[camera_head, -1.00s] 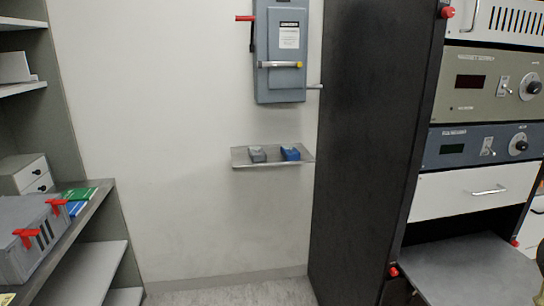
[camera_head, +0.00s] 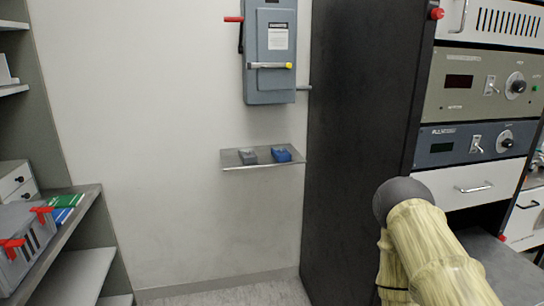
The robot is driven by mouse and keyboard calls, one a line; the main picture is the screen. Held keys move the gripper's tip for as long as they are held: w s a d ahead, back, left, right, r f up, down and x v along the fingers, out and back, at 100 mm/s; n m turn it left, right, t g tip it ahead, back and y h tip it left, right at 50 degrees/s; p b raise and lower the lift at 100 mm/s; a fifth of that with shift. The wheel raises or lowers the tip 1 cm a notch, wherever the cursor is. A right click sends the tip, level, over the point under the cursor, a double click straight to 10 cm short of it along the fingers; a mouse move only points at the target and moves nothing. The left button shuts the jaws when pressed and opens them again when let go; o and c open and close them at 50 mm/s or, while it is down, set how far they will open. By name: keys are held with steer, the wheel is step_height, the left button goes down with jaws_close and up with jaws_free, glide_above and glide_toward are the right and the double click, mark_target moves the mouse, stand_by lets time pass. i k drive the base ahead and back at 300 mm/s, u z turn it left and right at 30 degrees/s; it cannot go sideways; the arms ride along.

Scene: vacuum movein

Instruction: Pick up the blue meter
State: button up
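The blue meter (camera_head: 282,155) sits on a small metal wall shelf (camera_head: 232,165), toward its right side. A grey meter (camera_head: 248,156) sits just left of it on the same shelf, a small gap apart. Part of my arm (camera_head: 435,250) shows at the lower right, in front of the rack and well to the right of the shelf. My gripper is outside the view. Nothing hides the blue meter.
A grey switch box (camera_head: 270,50) with a red lever hangs on the wall above the shelf. A tall black cabinet side (camera_head: 355,140) stands close to the shelf's right end. Shelving with a grey box (camera_head: 25,240) is at left. The floor below the shelf is clear.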

mark_target(280, 154)
steer(key=k, duration=0.5)
steer(key=z, duration=1.4)
steer(key=i, duration=0.55)
steer(key=u, duration=1.8)
steer(key=i, duration=1.25)
steer(key=u, duration=0.05)
